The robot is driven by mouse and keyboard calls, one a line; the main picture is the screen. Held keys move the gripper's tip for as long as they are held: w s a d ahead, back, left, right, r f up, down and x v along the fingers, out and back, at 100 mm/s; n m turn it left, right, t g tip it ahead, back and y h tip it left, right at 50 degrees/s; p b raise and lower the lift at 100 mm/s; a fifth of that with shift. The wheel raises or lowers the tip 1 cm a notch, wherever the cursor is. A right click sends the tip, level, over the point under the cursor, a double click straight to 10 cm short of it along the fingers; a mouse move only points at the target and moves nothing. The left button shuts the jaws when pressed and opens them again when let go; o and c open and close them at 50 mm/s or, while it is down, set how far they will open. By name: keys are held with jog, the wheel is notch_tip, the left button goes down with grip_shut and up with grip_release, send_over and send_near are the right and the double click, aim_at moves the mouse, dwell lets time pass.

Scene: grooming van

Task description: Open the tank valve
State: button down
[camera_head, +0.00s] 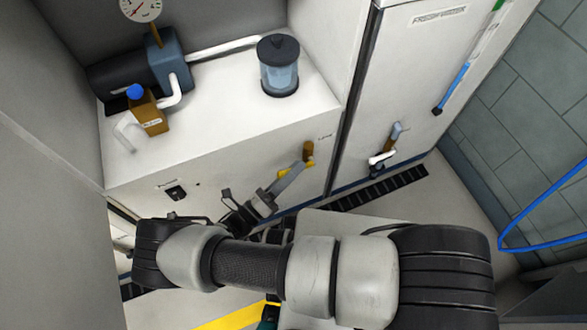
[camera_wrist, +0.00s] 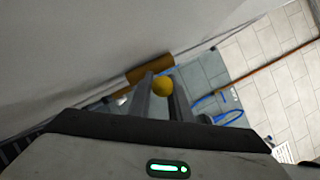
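The tank valve (camera_head: 307,152) is a brass-coloured fitting low on the white cabinet front, beside a small label. It also shows in the wrist view (camera_wrist: 150,68). A yellow ball knob (camera_wrist: 163,87) shows in front of it; a bit of yellow (camera_head: 283,174) is visible beside my fingers in the head view. My gripper (camera_head: 297,170) reaches to the valve from the lower left. In the wrist view my gripper's two grey fingers (camera_wrist: 162,90) stand apart, with the knob over the gap between them. The knob hides the fingertips' inner faces, so contact is unclear.
The cabinet top (camera_head: 225,110) carries a pump (camera_head: 168,62), a brown box-shaped fitting (camera_head: 150,115) and a clear canister (camera_head: 279,68). A fresh water cabinet (camera_head: 405,70) with a white-handled valve (camera_head: 382,157) stands right. A floor grate (camera_head: 385,188) lies below it. A blue hose (camera_head: 540,205) hangs right.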

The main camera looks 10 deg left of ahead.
jog(key=shift+r, duration=0.15)
notch_tip(320, 180, up, 2)
jog(key=m+g+y+p, duration=0.1)
jog(key=g+p, duration=0.1)
jog(key=p, duration=0.3)
jog(key=shift+r, duration=0.1)
jog(key=g+y+p, duration=0.1)
jog(key=p, duration=0.1)
jog(key=r+g+y+p, duration=0.1)
jog(key=p, duration=0.1)
jog(key=m+y+p, duration=0.1)
jog(key=p, duration=0.2)
jog(key=shift+w+d+r+g, duration=0.25)
jog(key=shift+d+r+g, duration=0.1)
jog(key=shift+d+g, duration=0.05)
jog(key=shift+w+d+r+m+g+y+p, duration=0.25)
jog(key=shift+g+y+p, duration=0.3)
jog(key=shift+p, duration=0.65)
jog(key=shift+f+y+p, duration=0.1)
jog(key=shift+y+p, duration=0.25)
jog(key=shift+p, duration=0.05)
jog(key=shift+g, duration=0.25)
jog(key=c, duration=1.7)
grip_release()
jog(key=shift+d+f, duration=0.1)
jog(key=shift+c, duration=0.2)
